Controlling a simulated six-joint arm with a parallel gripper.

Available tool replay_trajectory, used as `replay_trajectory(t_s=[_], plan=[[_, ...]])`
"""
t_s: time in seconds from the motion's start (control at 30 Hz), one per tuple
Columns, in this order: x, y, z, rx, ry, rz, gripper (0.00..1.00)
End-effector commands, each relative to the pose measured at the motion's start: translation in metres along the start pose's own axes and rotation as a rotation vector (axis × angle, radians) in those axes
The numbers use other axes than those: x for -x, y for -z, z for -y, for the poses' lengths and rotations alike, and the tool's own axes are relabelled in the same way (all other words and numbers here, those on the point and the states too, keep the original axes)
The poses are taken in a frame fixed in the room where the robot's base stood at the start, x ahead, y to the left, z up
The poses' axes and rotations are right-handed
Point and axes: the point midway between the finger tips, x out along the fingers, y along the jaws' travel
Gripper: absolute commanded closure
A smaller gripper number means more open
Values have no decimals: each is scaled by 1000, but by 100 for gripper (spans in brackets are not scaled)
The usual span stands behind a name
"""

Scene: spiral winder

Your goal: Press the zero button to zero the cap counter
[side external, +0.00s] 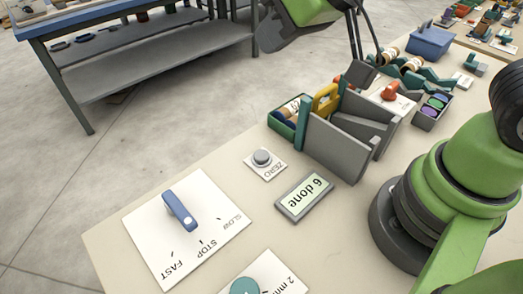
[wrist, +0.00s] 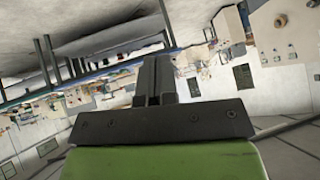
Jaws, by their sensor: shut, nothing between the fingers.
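The zero button (side external: 262,156) is a round grey knob on a small white plate lettered ZERO, on the cream bench in the side view. Nothing touches it. Beside it the cap counter (side external: 304,196), a grey-framed display, reads "6 done". My gripper (wrist: 153,62) shows in the wrist view with its two dark fingers together and nothing between them. The wrist view looks out across the room, and neither button nor counter can be made out there. In the side view a green and dark part of my arm is at the top edge, and the fingertips cannot be made out.
A white plate with a blue lever (side external: 179,210) pointing toward STOP lies left of the counter. A grey holder (side external: 335,147) with a teal box (side external: 283,126) stands close behind the button. A teal knob (side external: 244,287) is at the front.

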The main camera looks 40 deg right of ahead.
Motion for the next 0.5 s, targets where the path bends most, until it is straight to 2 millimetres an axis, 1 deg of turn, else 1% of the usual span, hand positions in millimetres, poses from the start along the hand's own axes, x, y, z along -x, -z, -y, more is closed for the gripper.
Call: replay_trajectory(t_s=[0.03, 0.2, 0.33, 0.4, 0.5], plan=[[-17, -5, 2, 46, -29, 12, 100], [-63, -23, -1, 218, -168, 19, 100], [-87, -41, -7, 360, -282, 38, 100], [-96, -49, -11, 429, -335, 49, 100], [-103, -58, -15, 507, -393, 62, 100]])
